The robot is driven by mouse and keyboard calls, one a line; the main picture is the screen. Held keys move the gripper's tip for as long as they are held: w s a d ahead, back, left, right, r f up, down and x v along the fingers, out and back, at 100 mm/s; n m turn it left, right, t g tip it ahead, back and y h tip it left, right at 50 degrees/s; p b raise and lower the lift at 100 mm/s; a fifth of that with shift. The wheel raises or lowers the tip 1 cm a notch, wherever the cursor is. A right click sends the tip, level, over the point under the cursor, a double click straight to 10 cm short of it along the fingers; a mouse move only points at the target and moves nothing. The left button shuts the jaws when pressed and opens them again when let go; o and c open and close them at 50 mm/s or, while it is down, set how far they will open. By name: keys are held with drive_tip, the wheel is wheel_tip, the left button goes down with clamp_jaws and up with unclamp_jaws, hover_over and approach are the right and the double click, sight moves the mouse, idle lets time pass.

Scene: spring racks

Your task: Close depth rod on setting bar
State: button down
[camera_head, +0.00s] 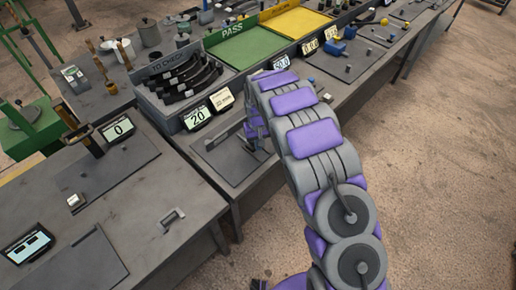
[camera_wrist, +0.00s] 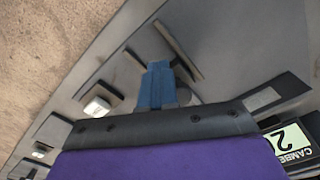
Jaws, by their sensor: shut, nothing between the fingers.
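My gripper (camera_wrist: 156,84) is shut and empty; its blue fingers show in the middle of the wrist view. In the head view the gripper (camera_head: 256,140) is low over the grey bench section with the "20" display. A dark narrow bar (camera_wrist: 178,50) lies just beyond the fingertips in the wrist view, likely the setting bar. It also seems to show in the head view (camera_head: 217,142). A rounded grey part (camera_wrist: 184,95) sits right beside the fingers, partly hidden; I cannot tell whether it is the depth rod or whether the fingers touch it.
The "20" display (camera_head: 197,117) stands behind the work spot, beside a rack of dark curved parts (camera_head: 180,75). The green PASS tray (camera_head: 248,46) and yellow tray (camera_head: 296,22) lie farther back. A small block with a white top (camera_wrist: 97,106) is left of the fingers.

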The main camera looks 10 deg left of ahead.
drive_tip(key=shift+w+a, duration=0.15)
drive_tip(key=shift+a, duration=0.05)
drive_tip(key=shift+w+a, duration=0.5)
drive_tip(key=shift+a, duration=0.05)
drive_tip(key=shift+a+r, duration=0.1)
drive_tip(key=shift+r, duration=0.05)
idle(0.6)
drive_tip(key=shift+p, duration=0.35)
idle(0.3)
drive_tip(key=shift+r+p, duration=1.1)
drive_tip(key=shift+r, duration=2.3)
